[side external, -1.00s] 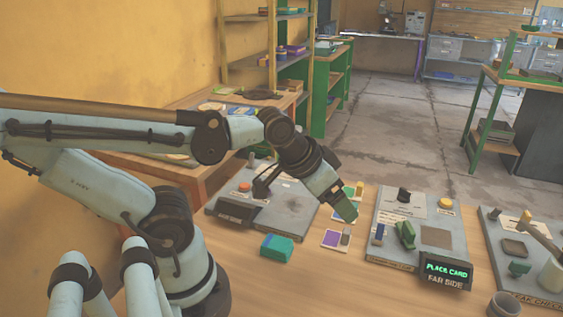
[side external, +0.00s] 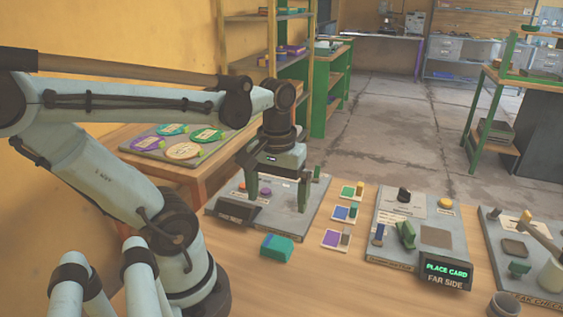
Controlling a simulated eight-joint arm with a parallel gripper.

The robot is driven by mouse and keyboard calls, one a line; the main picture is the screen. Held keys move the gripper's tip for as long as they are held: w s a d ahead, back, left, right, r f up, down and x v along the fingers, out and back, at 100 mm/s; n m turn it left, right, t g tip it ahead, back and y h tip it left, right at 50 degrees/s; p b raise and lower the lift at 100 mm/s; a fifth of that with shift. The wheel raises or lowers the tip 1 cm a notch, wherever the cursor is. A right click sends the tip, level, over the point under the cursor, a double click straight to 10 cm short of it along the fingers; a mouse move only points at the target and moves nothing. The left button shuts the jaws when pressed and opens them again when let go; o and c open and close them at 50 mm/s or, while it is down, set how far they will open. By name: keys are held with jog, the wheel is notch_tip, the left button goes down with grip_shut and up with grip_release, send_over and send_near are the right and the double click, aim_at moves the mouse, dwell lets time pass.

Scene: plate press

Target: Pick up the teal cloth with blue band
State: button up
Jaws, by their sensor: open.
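The teal cloth with blue band (side external: 277,247) lies on the wooden table in front of the left grey station, as a small folded block. Its top is teal with a blue patch at one side. My gripper (side external: 277,203) points down over the left grey station (side external: 312,222), behind and above the cloth. Its two green-tipped fingers are spread wide apart, with nothing seen between them. The cloth is fully in view and apart from the gripper.
Small cards with coloured blocks (side external: 337,238) lie right of the cloth. A second grey station (side external: 385,247) bears a "PLACE CARD" display (side external: 446,270). A grey cup (side external: 504,304) stands at the front right. Bare table lies around the cloth.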

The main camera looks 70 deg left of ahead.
send_over(277, 242)
notch_tip(277, 242, down, 5)
jog(key=shift+w+a+f, duration=0.15)
jog(key=shift+s+d+f, duration=0.1)
jog(key=shift+f, duration=1.45)
jog(key=shift+s+d+f, duration=0.1)
jog(key=shift+f, duration=1.45)
jog(key=shift+c, duration=0.2)
jog(key=c, duration=1.1)
jog(key=shift+r, duration=0.2)
jog(key=shift+r, duration=1.2)
jog(key=s+d+r, duration=0.1)
jog(key=d+r, duration=0.1)
jog(key=d, duration=0.1)
jog(key=s+d+r, duration=0.1)
jog(key=d+r, duration=0.2)
jog(key=d, duration=0.1)
jog(key=d+r, duration=0.3)
jog(key=d, duration=0.1)
jog(key=shift+s+d+r, duration=0.15)
jog(key=shift+s, duration=0.25)
